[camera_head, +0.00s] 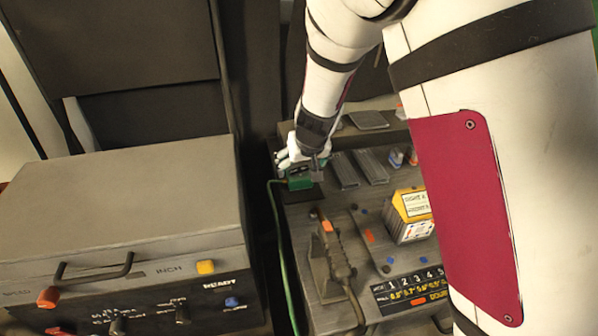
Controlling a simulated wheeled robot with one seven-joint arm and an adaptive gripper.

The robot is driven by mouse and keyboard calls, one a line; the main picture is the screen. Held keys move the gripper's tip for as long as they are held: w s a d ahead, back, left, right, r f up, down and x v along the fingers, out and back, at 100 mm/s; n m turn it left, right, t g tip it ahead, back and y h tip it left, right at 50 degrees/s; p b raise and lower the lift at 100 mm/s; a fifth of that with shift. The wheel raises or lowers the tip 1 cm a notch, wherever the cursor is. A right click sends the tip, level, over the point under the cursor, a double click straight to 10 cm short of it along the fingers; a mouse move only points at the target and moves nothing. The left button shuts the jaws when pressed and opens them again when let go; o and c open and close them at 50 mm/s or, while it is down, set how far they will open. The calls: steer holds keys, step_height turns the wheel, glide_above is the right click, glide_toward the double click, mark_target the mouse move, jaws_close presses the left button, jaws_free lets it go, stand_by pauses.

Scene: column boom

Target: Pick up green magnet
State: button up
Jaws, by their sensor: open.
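The green magnet (299,183) is a small green block at the back left of the grey bench top (296,218). A green cable (279,240) runs from its left side down toward the bottom of the view. My gripper (303,170) is directly over the magnet, pointing down, with a finger showing close to its right side. The gripper partly hides the magnet's top. I cannot tell whether the fingers touch it.
A dark clamp-like tool (331,258) stands on the bench in front. A yellow-and-white box (412,216) sits to the right, near flat grey bars (371,166). A large grey machine box (130,215) stands at left. My arm hides the right side.

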mark_target(300, 171)
steer(key=b+x, duration=0.1)
steer(key=x, duration=0.7)
steer(key=shift+d+b, duration=0.15)
steer(key=shift+b, duration=0.15)
steer(key=shift+c, duration=0.3)
steer(key=c, duration=1.7)
steer(key=shift+r, duration=0.15)
